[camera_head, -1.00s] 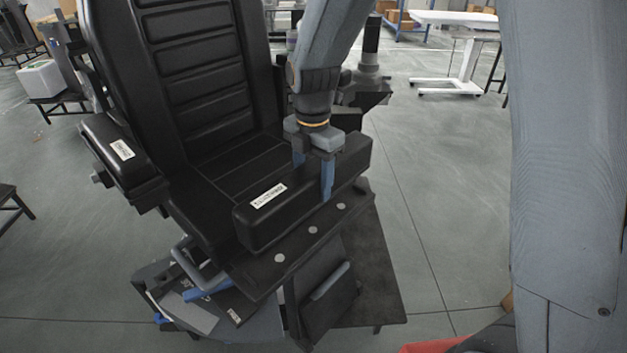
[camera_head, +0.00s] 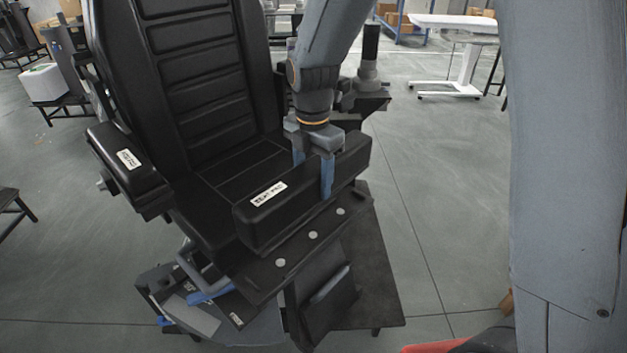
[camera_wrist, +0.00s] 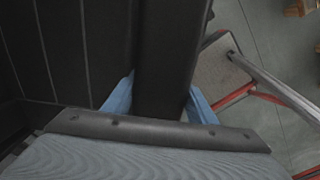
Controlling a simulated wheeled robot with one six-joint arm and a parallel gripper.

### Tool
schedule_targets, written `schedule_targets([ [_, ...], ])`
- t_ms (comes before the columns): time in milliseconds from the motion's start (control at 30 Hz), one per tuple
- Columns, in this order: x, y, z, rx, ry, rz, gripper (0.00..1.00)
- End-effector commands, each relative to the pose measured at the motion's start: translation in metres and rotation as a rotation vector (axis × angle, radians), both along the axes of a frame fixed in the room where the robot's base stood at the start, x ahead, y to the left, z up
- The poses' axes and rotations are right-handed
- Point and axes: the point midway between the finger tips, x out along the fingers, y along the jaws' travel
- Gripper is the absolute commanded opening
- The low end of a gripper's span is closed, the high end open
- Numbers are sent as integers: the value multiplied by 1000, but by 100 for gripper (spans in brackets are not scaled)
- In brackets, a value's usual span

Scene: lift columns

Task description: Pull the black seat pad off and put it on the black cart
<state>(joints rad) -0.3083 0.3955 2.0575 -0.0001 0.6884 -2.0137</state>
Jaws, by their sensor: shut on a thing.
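The black seat pad (camera_head: 290,212) is a long padded block with a white label, at the right side of a black chair (camera_head: 205,85). It lies along a dark plate (camera_head: 265,278) with pale round discs; I cannot tell whether it touches the plate. My gripper (camera_head: 313,178) is shut on the pad from above, one blue finger on each side. In the wrist view the pad (camera_wrist: 165,70) runs between the blue fingers (camera_wrist: 160,105). A dark flat top (camera_head: 375,270) stands low beside the chair; I cannot tell whether it is the black cart.
A red-edged thing (camera_head: 440,345) shows at the bottom right; the wrist view shows a red frame with a grey surface (camera_wrist: 225,70). Another padded armrest (camera_head: 125,160) is at the chair's left. A white table (camera_head: 455,25) stands far back. Floor right of the chair is open.

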Motion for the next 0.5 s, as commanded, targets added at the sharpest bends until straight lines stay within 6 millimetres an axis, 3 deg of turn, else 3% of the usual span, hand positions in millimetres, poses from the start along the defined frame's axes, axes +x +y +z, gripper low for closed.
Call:
schedule_targets([
  [500, 0, 0, 24, 1, -1, 0, 25],
])
